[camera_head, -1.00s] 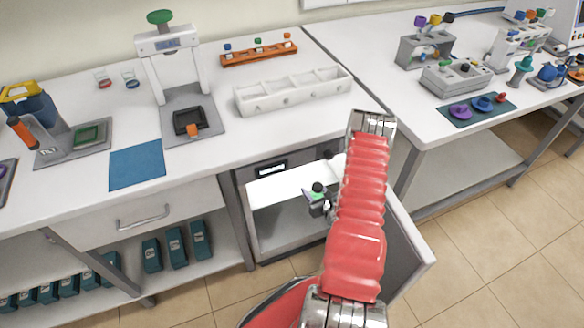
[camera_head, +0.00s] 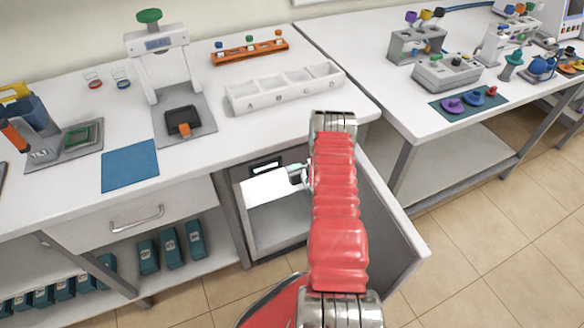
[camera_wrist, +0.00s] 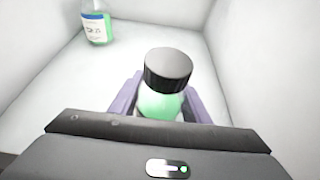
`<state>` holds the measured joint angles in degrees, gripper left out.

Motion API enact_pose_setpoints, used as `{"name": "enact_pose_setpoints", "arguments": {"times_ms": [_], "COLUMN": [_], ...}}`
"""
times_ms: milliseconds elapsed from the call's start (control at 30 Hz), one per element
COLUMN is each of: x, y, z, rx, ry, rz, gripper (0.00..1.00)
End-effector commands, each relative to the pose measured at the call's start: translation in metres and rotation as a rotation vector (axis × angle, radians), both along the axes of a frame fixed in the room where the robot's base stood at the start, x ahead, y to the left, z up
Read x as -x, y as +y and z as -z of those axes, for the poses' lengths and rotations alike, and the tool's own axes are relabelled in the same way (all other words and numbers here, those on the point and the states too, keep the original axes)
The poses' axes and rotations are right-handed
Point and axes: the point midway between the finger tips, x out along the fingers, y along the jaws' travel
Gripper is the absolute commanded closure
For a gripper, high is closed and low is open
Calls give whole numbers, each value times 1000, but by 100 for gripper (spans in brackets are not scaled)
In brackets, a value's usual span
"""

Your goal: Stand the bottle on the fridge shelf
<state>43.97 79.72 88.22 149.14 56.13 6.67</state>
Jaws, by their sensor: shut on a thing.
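My gripper (camera_wrist: 161,102) is shut on a bottle (camera_wrist: 160,105) with a black cap and a green body, seen from above in the wrist view. The bottle's lower part is hidden by its cap and my gripper, so I cannot tell whether its base touches the shelf. The fridge shelf (camera_wrist: 55,95) is a white surface between pale walls. The open fridge (camera_head: 250,225) stands under the bench in the head view. There my arm reaches into its opening and hides the held bottle.
Another bottle (camera_wrist: 97,24), with green liquid and a white-and-blue label, stands at the back left of the shelf. Free shelf room lies left of the held bottle. The open fridge door (camera_head: 392,235) is right of my arm. The bench top (camera_head: 225,135) overhangs the fridge.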

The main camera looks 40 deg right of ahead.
Motion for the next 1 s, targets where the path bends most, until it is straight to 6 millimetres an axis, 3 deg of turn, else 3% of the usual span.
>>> {"name": "enact_pose_setpoints", "arguments": {"times_ms": [267,600,1000], "x": [-8,-8,-9], "y": [-2,-1,-1], "z": [-1,33,36], "rx": [1,0,1], "ry": [-2,0,-1], "rz": [-1,-1,-1], "gripper": [80,80,80]}}
